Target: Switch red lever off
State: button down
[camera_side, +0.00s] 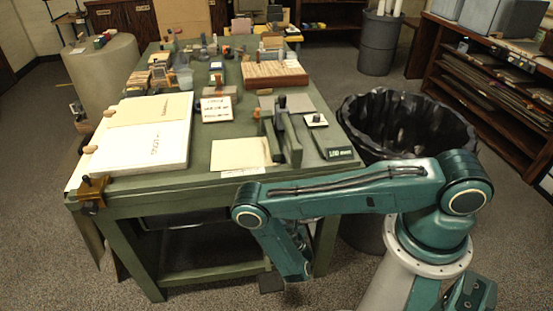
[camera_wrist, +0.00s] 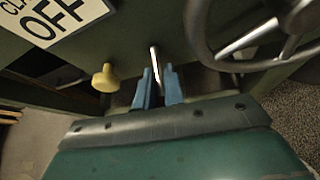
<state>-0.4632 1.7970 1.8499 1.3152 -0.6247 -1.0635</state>
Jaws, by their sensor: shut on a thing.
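In the wrist view, the two blue fingertips of my gripper (camera_wrist: 158,86) are close together around a thin pale metal rod (camera_wrist: 154,58). The rod looks like a lever stem, but its far end is lost in shadow and no red shows on it. A white sign (camera_wrist: 62,14) reading "OFF", with a word cut off above it, is at the upper left. In the side view, my arm bends down in front of the table's front side. My fingertips and the lever are hidden or too dark to make out there.
A yellow knob (camera_wrist: 106,78) is just left of my fingers, and a dark handwheel (camera_wrist: 245,40) is close on the right. The green table (camera_side: 220,184) carries boards, papers and tools. A black-lined bin (camera_side: 405,120) stands beside its right end.

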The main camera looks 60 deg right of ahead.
jog(key=shift+s+a+r+g+y, duration=0.1)
jog(key=shift+r+g+y, duration=0.2)
jog(key=shift+g+y, duration=0.25)
jog(key=shift+w+a+r+g+y, duration=0.1)
jog(key=shift+r+g+y, duration=0.15)
jog(key=shift+g+y, duration=0.3)
jog(key=shift+s+r+g+y, duration=0.1)
jog(key=shift+r+g+y, duration=0.2)
jog(key=shift+g+y, duration=0.25)
jog(key=shift+r+g+y, duration=0.1)
jog(key=shift+g+y, duration=0.15)
jog(key=shift+g, duration=0.1)
jog(key=shift+s, duration=0.1)
jog(key=c, duration=1.5)
grip_release()
jog(key=shift+o, duration=0.2)
jog(key=shift+r, duration=0.1)
jog(key=shift+r, duration=0.1)
jog(key=v, duration=1.3)
jog(key=shift+r, duration=0.4)
